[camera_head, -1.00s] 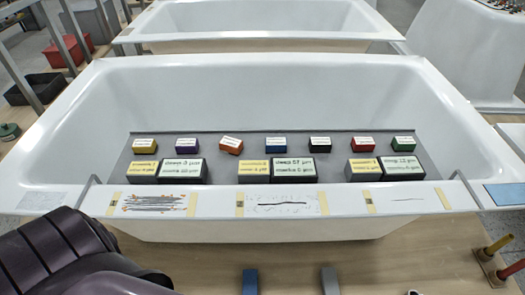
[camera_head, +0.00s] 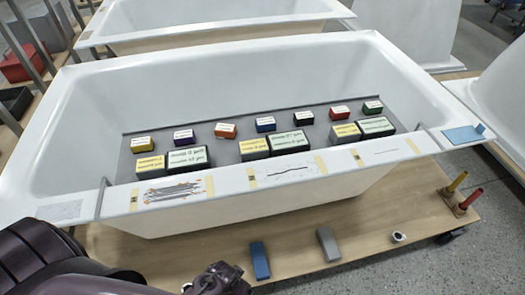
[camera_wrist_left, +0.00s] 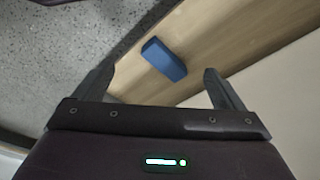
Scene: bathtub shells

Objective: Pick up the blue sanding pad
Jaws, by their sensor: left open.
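The blue sanding pad (camera_head: 260,260) is a plain blue block lying on the wooden platform in front of the bathtub. It also shows in the left wrist view (camera_wrist_left: 164,60), on the wood near the platform's edge. My left gripper (camera_wrist_left: 160,68) is open and empty, and the pad appears between its fingertips in that view, apparently some way beyond them. In the head view a dark part of my left arm is at the bottom, left of the pad; its fingertips do not show there. My right gripper is in neither view.
A grey block (camera_head: 328,243) lies right of the pad, then a small white ring (camera_head: 399,237). The bathtub (camera_head: 160,218) stands behind, with labelled boxes inside. Red and yellow pegs in a holder (camera_head: 460,208) stand at the right. The wood around the pad is clear.

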